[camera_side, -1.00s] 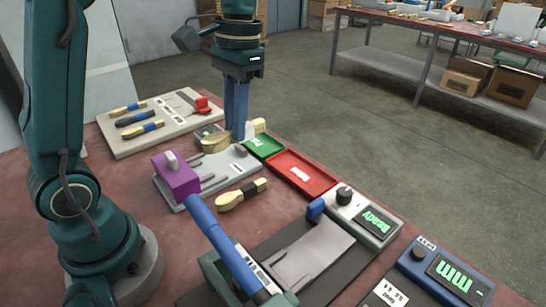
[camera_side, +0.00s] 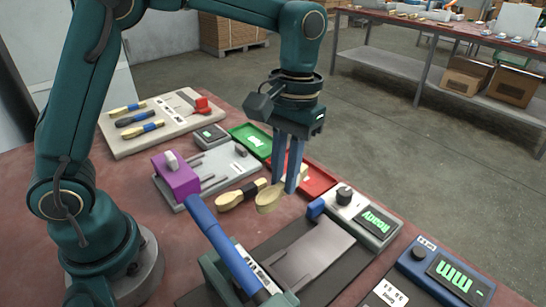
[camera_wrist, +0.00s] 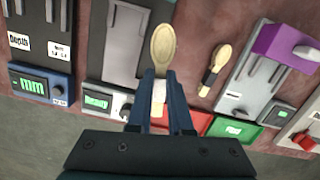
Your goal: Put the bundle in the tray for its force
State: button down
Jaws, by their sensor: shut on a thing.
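My gripper (camera_side: 285,186) is shut on a wooden spoon bundle (camera_side: 268,200) and holds it above the table, in front of the red tray. In the wrist view the bundle's pale bowl (camera_wrist: 163,42) sticks out beyond the fingertips; its handle lies between the fingers and is partly hidden. The red tray (camera_side: 322,182) is partly behind the fingers. The green tray (camera_side: 243,134) lies to its left, with a white label. A second spoon bundle with a black band (camera_side: 243,193) lies on the table, left of the held one.
A grey fixture with a purple block (camera_side: 176,178) stands left, with a small display unit (camera_side: 211,136) behind it. A blue-lever press (camera_side: 225,240) and a display box reading "Ready" (camera_side: 376,221) are nearby. A beige board (camera_side: 160,118) with several banded bundles lies at the back left.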

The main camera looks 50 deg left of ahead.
jog(key=d+f, duration=0.1)
jog(key=d, duration=0.1)
jog(key=d+f, duration=0.3)
jog(key=d, duration=0.2)
jog(key=shift+s+d+f, duration=0.1)
jog(key=shift+s+f, duration=0.05)
jog(key=shift+s, duration=0.1)
jog(key=shift+d+f, duration=0.1)
jog(key=shift+f, duration=1.8)
jog(key=shift+f, duration=0.15)
jog(key=c, duration=0.8)
grip_release()
jog(key=shift+c, duration=0.2)
